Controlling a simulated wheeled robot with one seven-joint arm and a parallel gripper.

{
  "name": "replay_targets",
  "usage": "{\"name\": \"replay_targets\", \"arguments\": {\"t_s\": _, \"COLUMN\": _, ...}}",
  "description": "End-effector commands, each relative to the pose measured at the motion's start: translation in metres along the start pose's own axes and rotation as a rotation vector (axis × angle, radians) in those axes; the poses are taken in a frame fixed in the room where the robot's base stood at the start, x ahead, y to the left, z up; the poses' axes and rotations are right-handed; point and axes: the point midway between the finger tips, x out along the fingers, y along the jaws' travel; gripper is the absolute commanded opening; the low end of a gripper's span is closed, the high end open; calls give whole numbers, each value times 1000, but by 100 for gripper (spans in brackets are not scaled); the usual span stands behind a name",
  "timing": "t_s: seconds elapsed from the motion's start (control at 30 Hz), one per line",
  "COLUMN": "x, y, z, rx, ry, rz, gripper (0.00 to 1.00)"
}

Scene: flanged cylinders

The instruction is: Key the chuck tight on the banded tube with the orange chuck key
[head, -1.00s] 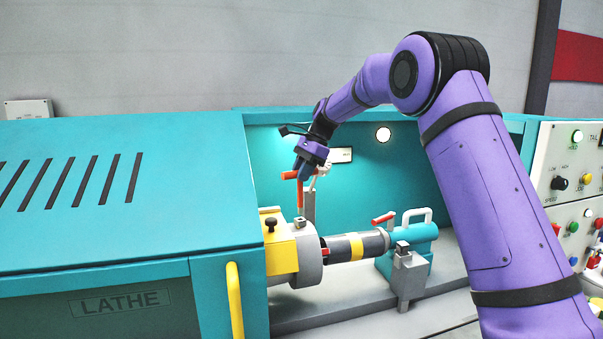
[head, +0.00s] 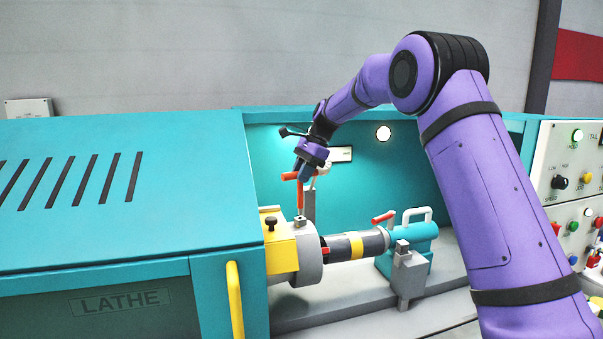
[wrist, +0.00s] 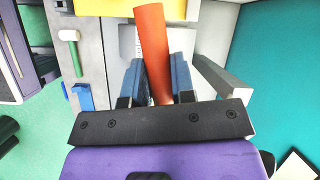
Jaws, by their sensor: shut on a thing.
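My gripper (head: 304,171) is shut on the orange chuck key (head: 300,195), above the chuck. In the wrist view the orange bar of the key (wrist: 152,45) lies between my two blue fingers. In the head view the key's shank points down, its lower end at the top of the grey chuck (head: 309,262); I cannot tell whether it is seated in the socket. The dark tube (head: 340,249) with a yellow band (head: 356,246) runs level from the chuck to the teal tailstock (head: 417,236). The chuck's jaws are mostly hidden.
The lathe's teal cover (head: 110,190) stands left of the chuck and the teal back wall behind it. A grey upright block (head: 405,275) stands in front of the tailstock. A control panel (head: 570,190) is at the right. The grey bed is clear below the tube.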

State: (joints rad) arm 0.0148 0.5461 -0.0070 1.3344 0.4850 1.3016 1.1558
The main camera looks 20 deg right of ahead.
Motion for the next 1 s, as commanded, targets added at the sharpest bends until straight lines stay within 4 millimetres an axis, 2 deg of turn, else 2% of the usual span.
{"name": "replay_targets", "arguments": {"t_s": 1.0, "x": 12, "y": 1, "z": -6, "rx": 0, "ry": 0, "rz": -1, "gripper": 0}}
